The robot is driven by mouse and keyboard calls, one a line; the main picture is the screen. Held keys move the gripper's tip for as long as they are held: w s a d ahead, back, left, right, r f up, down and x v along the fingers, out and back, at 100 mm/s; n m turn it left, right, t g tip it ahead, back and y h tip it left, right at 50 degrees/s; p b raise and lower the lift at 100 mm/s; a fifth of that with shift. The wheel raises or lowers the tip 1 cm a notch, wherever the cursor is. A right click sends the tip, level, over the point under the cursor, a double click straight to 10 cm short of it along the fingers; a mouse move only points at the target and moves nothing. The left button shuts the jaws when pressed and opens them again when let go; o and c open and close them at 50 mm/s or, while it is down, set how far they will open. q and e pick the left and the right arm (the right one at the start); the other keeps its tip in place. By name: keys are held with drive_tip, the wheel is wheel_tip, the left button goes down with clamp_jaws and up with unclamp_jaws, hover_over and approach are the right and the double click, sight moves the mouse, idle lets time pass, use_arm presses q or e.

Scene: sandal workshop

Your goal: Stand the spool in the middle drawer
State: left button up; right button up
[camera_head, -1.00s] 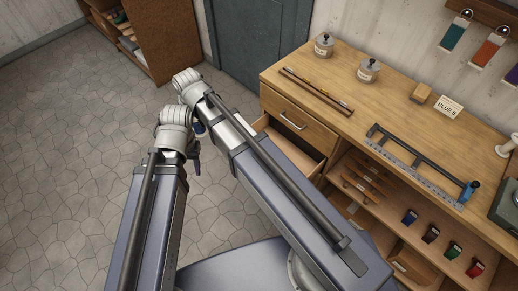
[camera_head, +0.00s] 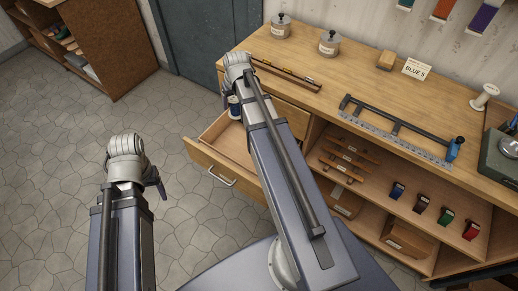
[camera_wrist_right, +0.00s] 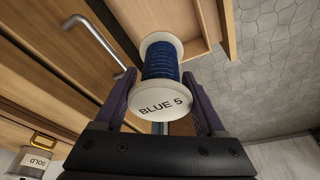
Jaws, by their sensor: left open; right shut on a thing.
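The spool (camera_wrist_right: 160,68), wound with dark blue thread between white flanges and marked BLUE 5, is between the fingers of my right gripper (camera_wrist_right: 160,108), which is shut on it. In the head view the blue spool (camera_head: 235,108) shows partly behind my right arm, over the back left part of the open drawer. The open drawer (camera_head: 222,158) is pulled out below a shut top drawer; its handle faces the front left. Its interior looks empty where visible; my arm hides part. My left gripper (camera_head: 158,188) is open and empty, over the floor left of the drawer.
The bench top (camera_head: 290,105) holds jars, rods, a BLUE 5 card (camera_head: 416,69), a metal ruler frame (camera_head: 395,130) and a white spool (camera_head: 484,97). Open shelves (camera_head: 370,185) lie right of the drawers. In the wrist view a drawer handle (camera_wrist_right: 97,45) is close by, left of the spool.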

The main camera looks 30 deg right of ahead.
drive_tip(key=s+d+f, duration=0.1)
drive_tip(key=d+f, duration=0.1)
drive_tip(key=d, duration=0.2)
wheel_tip(320, 180, down, 28)
drive_tip(key=b, duration=2.8)
drive_tip(key=shift+s+r+b, duration=0.1)
drive_tip(key=shift+r+b, duration=0.15)
drive_tip(key=shift+b, duration=0.1)
drive_tip(key=shift+f, duration=0.2)
drive_tip(key=o, duration=1.3)
drive_tip(key=shift+r, duration=0.1)
drive_tip(key=p+v, duration=1.1)
drive_tip(key=v, duration=0.1)
drive_tip(key=shift+r, duration=0.1)
